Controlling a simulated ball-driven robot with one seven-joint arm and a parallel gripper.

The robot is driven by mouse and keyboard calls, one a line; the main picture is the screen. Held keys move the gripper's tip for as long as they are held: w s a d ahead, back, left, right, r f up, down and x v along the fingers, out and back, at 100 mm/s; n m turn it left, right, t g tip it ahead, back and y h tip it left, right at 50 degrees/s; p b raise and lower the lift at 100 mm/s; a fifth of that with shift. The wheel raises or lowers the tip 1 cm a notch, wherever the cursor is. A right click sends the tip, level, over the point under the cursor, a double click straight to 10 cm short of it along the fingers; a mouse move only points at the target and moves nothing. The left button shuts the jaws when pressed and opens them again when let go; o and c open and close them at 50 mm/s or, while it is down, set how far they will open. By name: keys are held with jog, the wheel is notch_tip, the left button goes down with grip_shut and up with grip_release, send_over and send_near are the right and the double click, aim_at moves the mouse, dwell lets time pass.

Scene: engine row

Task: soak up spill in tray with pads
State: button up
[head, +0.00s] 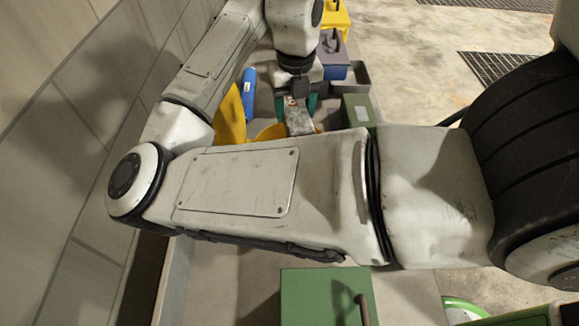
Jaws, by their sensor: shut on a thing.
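My gripper (299,92) is beyond my forearm, near the top middle of the head view, pointing down. It is shut on a grey, speckled flat piece (299,118), which looks like a pad; its lower end is close to my arm's edge. A small grey open tray (361,74) stands to the right, behind a green box. No spill shows clearly, and my arm hides much of the middle.
A yellow object (231,115) and a blue cylinder (249,92) stand to the left of the gripper. A green box (359,110) and a blue-grey box (333,55) stand to the right. A green case (326,297) is in front. A wall (50,170) runs along the left; open floor (420,75) lies right.

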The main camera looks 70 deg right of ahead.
jog(key=shift+f+b, duration=1.15)
jog(key=shift+f, duration=0.8)
jog(key=shift+s, duration=0.1)
jog(key=o, duration=1.2)
notch_tip(320, 180, up, 11)
jog(key=shift+f, duration=0.1)
